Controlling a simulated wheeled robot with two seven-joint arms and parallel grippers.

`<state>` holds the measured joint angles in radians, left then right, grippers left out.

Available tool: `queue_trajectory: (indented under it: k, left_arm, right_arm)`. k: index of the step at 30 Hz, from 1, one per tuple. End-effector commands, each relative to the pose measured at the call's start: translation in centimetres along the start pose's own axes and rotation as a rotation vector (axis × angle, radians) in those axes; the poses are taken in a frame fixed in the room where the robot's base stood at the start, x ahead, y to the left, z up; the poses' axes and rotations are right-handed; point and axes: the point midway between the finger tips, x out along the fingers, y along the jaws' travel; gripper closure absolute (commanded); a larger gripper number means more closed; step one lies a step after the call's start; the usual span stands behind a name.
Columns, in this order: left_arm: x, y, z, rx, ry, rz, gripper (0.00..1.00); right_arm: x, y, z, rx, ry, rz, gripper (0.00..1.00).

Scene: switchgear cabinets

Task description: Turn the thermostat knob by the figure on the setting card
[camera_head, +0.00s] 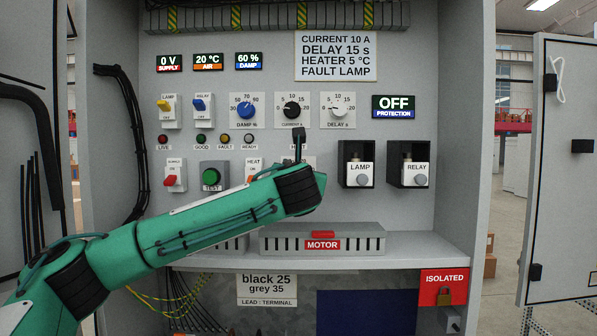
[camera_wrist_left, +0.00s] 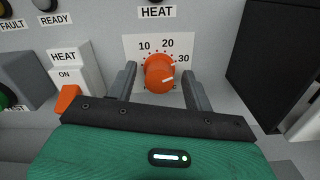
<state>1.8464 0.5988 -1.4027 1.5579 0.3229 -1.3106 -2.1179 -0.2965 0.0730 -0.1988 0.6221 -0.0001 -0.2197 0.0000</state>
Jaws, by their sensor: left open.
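The setting card (camera_head: 336,56) at the top of the panel reads CURRENT 10 A, DELAY 15 s, HEATER 5 °C, FAULT LAMP. The thermostat knob (camera_wrist_left: 158,72) is orange, under a HEAT label, on a white dial plate (camera_wrist_left: 133,45) showing 10, 20 and 30. Its white mark points right, a little below the 30. My left gripper (camera_wrist_left: 159,76) is open, with one finger on each side of the knob; I cannot tell whether either touches it. In the head view my left gripper (camera_head: 299,143) and arm hide the knob. My right gripper is not in view.
An orange HEAT switch (camera_wrist_left: 67,98) is left of the gripper. A dark LAMP box (camera_head: 357,165) and RELAY box (camera_head: 409,165) stand out to the right. Above are the current dial (camera_head: 292,109) and delay dial (camera_head: 338,109). A slotted MOTOR ledge (camera_head: 322,240) is below the arm.

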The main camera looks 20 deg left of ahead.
Motion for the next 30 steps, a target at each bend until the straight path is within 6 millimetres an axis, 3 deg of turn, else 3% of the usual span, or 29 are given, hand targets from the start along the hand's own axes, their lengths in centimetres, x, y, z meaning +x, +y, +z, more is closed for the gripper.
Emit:
queue_trajectory:
  k: [6, 13, 22, 30]
  left_arm:
    - [0.0, 0.0, 0.0, 0.0, 0.0, 0.0, 0.48]
    - [0.0, 0.0, 0.0, -0.001, 0.0, 0.0, 0.93]
    - [0.0, 0.0, -0.1, -0.031, 0.0, 0.0, 0.93]
    - [0.0, -0.1, -0.3, -0.18, 0.001, -0.002, 0.93]
  right_arm:
    - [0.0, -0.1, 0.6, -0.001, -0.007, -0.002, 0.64]
    - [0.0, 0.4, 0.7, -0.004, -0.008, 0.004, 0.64]
    - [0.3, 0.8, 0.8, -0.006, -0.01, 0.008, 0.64]
    - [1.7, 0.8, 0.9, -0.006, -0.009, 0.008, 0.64]
